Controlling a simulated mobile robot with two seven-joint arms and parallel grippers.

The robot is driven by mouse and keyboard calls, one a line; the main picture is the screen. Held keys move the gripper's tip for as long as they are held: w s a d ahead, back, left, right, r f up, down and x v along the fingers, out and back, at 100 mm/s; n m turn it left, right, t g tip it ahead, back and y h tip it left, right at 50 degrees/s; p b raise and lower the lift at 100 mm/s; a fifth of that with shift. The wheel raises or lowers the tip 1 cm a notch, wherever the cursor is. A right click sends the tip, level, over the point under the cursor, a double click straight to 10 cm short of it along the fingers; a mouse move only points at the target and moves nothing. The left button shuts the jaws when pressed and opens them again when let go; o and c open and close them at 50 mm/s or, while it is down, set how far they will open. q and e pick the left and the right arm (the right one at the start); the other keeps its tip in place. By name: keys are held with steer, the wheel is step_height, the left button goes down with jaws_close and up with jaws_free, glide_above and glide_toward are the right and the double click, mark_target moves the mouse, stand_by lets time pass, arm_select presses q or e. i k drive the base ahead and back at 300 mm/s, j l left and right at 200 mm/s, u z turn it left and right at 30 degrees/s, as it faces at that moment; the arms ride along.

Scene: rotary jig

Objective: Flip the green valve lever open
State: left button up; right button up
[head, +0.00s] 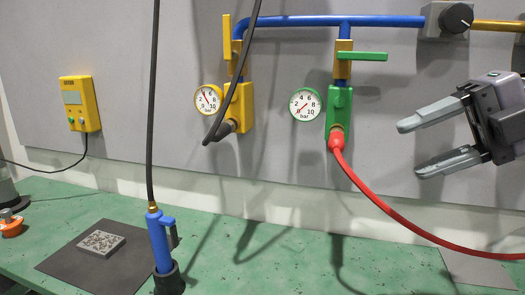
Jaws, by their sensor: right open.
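The green valve lever (362,56) lies horizontal, pointing right from its yellow valve body (343,60) on the blue pipe. Below it is a green block (339,112) with a red hose plugged into its bottom. A green-rimmed gauge (305,104) sits to its left. My right gripper (410,148) comes in from the right, with its two grey fingers spread apart and nothing between them. It is below and to the right of the lever, apart from it. My left gripper is not in view.
A yellow lever (227,38) stands upright beside a yellow block (239,108) and gauge (209,99). The red hose (390,211) sags below my right gripper. A blue tool (160,240) stands on the green bench (225,235) near a dark mat (65,265).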

mark_target(340, 55)
steer(key=k, duration=1.1)
